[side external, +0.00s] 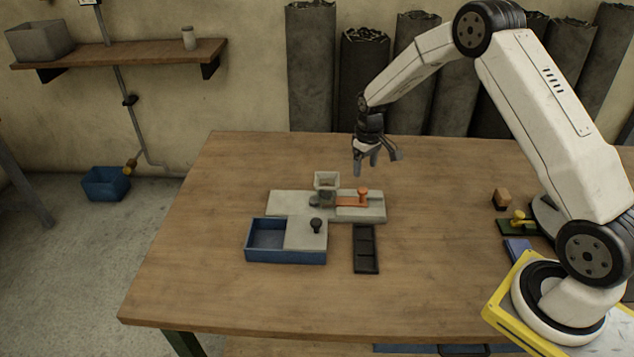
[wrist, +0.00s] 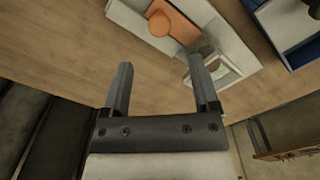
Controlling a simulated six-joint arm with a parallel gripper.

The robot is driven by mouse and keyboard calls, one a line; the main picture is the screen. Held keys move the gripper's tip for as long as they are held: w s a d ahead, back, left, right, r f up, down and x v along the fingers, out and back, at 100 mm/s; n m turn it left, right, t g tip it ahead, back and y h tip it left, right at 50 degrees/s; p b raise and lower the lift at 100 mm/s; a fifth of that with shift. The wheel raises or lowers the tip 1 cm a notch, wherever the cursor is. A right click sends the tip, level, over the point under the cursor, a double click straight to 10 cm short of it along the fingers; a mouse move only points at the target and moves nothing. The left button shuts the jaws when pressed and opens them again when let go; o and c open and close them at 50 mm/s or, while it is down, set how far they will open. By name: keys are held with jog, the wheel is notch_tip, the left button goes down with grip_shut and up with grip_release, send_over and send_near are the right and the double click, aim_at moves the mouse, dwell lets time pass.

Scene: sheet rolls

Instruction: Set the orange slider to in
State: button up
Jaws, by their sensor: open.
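The orange slider (side external: 352,201) lies in a pale grey base plate (side external: 286,205) on the table. Its upright knob (side external: 362,193) stands near the right end of the orange strip. In the wrist view the orange slider (wrist: 181,32) and its round knob (wrist: 160,23) show at the top. My gripper (side external: 375,165) is above the table, behind and above the plate, pointing down. Its two fingers (wrist: 158,72) are apart with nothing between them, and it is clear of the slider.
A small square hopper (side external: 326,180) stands on the plate's back edge. In front are a blue box (side external: 265,255) with a grey lid and black knob (side external: 316,225), and a black tray (side external: 366,250). Small blocks lie at the right, near my base. The table's left side is clear.

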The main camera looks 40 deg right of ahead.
aim_at(363, 189)
jog(key=m, duration=0.3)
jog(key=m+y, duration=0.1)
jog(key=m, duration=0.1)
jog(key=shift+s+d+f, duration=0.15)
jog(key=shift+s+d, duration=0.15)
jog(key=shift+d, duration=0.1)
jog(key=m+y, duration=0.1)
jog(key=m, duration=0.5)
jog(key=d+m+t+y, duration=0.1)
jog(key=m, duration=0.4)
jog(key=d+m+y, duration=0.1)
jog(key=m, duration=0.5)
jog(key=shift+s+d+f+m+t, duration=0.1)
jog(key=shift+s+d+m+t, duration=0.2)
jog(key=shift+s+t, duration=0.1)
jog(key=shift+a, duration=0.1)
jog(key=shift+x, duration=3.9)
